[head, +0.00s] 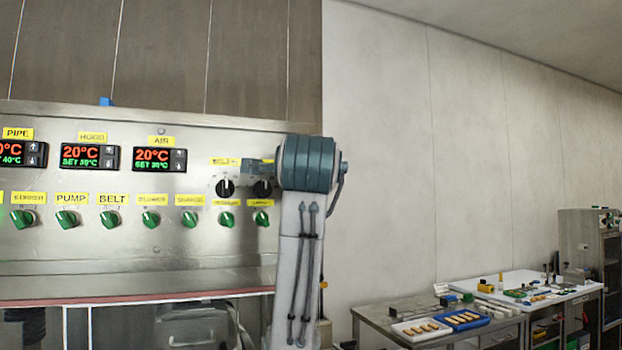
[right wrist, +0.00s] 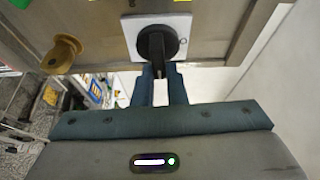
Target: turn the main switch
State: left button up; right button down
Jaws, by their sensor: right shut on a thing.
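The main switch (right wrist: 158,40) shows in the right wrist view as a round black knob with a raised grip, on a pale square plate (right wrist: 131,24) fixed to a metal face. My right gripper (right wrist: 161,78) is shut on the black grip, one finger on each side. The grip lines up with the fingers, pointing toward the palm. In the head view my right arm (head: 300,240) stands in front of the right end of the control panel (head: 130,245), and I cannot make out the main switch there. My left gripper is in neither view.
The panel carries green knobs (head: 109,219), black dials (head: 225,188) and red-green temperature displays (head: 90,156). A brass-coloured fitting (right wrist: 62,53) sits left of the switch in the wrist view. A steel table (head: 375,318) with trays stands at the right, by a plain wall.

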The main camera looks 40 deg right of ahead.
jog(key=shift+f+m, duration=0.1)
jog(key=shift+m, duration=0.3)
jog(key=c, duration=1.5)
grip_release()
jog(key=shift+o, duration=0.2)
jog(key=b+v, duration=0.4)
jog(key=v, duration=0.6)
jog(key=shift+s+a, duration=0.25)
jog(key=shift+s, duration=0.1)
